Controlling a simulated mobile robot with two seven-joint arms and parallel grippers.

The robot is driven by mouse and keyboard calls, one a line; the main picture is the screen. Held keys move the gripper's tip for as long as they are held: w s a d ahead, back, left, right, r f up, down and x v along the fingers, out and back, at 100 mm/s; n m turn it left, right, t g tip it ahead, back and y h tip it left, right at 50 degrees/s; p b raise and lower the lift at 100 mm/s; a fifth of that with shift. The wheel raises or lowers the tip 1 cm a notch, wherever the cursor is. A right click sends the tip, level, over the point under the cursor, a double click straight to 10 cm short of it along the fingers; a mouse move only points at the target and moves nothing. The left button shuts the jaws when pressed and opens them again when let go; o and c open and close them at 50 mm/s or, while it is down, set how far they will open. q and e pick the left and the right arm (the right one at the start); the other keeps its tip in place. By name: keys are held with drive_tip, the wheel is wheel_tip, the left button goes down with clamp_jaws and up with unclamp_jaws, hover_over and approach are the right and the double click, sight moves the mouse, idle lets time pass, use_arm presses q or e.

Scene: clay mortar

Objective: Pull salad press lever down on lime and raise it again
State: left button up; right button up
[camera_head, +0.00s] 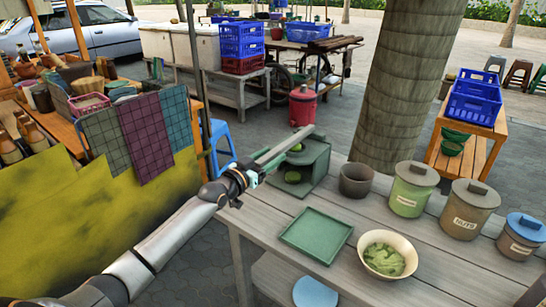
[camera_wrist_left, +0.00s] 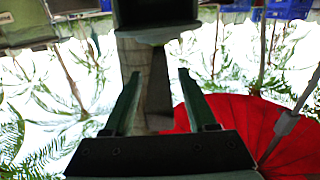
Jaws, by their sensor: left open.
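The green salad press (camera_head: 318,160) stands at the back left corner of the wooden table. Its grey lever (camera_head: 285,148) slopes from upper right down to the left, toward my left gripper. My right gripper is not in view.
On the table (camera_head: 400,222) are a green tray (camera_head: 316,234), a bowl of greens (camera_head: 389,254), a dark cup (camera_head: 356,180) and lidded jars (camera_head: 411,188). A tree trunk (camera_head: 405,90) stands behind. A blue stool (camera_head: 221,142) is left of the press.

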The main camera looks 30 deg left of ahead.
use_arm(q)
drive_tip(key=shift+w, duration=0.65)
clamp_jaws()
idle(1.1)
